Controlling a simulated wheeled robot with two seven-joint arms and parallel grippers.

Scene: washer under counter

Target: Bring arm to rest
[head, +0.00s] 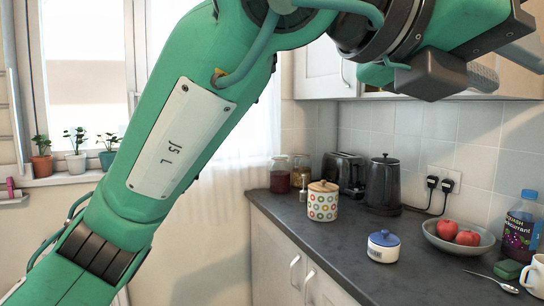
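My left arm (175,150), green with a white plate marked J5 L, comes in from the lower left and rises across the view to the top. Its dark wrist bends over to the upper right. The end of this arm, with my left gripper (470,65), hangs high at the upper right, partly cut off by the frame edge. Dark and grey blocky parts show there, but I cannot make out whether the fingers are apart. It touches nothing that I can see. My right arm and gripper are not in view.
Below stands a dark counter (345,250) with a spotted canister (323,205), a blue-lidded jar (383,247), a kettle (384,186), a toaster (345,174), a fruit bowl (432,238) and a squash bottle (520,228). Wall cupboards (318,68) hang behind the wrist. Potted plants (76,160) line the windowsill.

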